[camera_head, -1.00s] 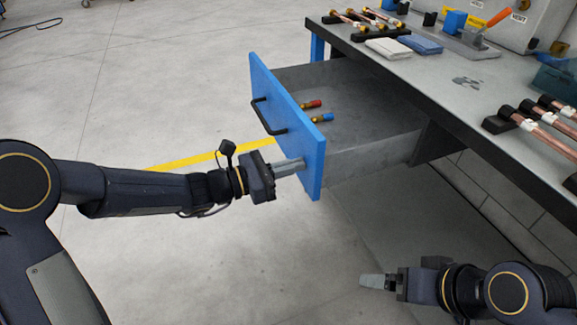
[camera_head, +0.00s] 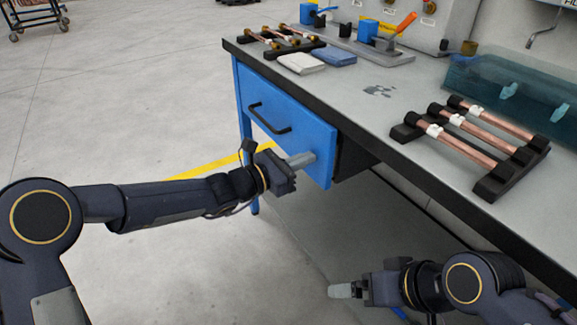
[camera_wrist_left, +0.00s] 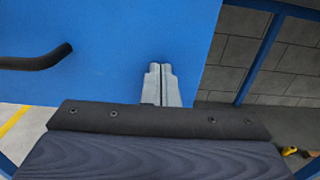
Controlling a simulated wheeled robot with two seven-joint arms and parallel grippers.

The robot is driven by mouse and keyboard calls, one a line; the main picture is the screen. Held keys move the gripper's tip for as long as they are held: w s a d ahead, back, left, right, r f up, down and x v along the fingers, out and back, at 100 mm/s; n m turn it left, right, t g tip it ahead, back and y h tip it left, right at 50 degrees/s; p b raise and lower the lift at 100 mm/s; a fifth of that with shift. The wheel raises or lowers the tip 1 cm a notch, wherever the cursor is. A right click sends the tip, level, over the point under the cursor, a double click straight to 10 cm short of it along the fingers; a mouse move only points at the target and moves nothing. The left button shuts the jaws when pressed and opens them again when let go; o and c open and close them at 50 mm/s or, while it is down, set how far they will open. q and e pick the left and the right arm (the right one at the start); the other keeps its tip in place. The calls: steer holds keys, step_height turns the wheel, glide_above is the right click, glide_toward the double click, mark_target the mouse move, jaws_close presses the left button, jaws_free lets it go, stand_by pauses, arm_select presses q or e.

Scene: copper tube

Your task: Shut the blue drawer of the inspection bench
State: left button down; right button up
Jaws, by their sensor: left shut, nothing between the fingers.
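The blue drawer (camera_head: 288,118) is under the inspection bench (camera_head: 345,105), its front up at the bench's front edge and no inside showing. Its black bar handle (camera_head: 268,119) is on the front. My left gripper (camera_head: 309,158) is shut and empty, its fingertips at the lower right part of the drawer front. In the left wrist view the shut fingers (camera_wrist_left: 161,84) point at the blue front (camera_wrist_left: 110,50), right of the handle (camera_wrist_left: 38,59). Whether they touch it, I cannot tell. My right gripper (camera_head: 335,291) hangs low in front of the bench, away from the drawer; its fingers look together.
On the bench top are racks with copper tubes (camera_head: 470,138), a white cloth (camera_head: 301,63), a blue cloth (camera_head: 333,56), a fixture with an orange handle (camera_head: 402,23) and a teal translucent bin (camera_head: 505,90).

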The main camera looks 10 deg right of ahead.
arm_select(q)
steer(key=shift+x, duration=1.1)
steer(key=shift+r, duration=0.25)
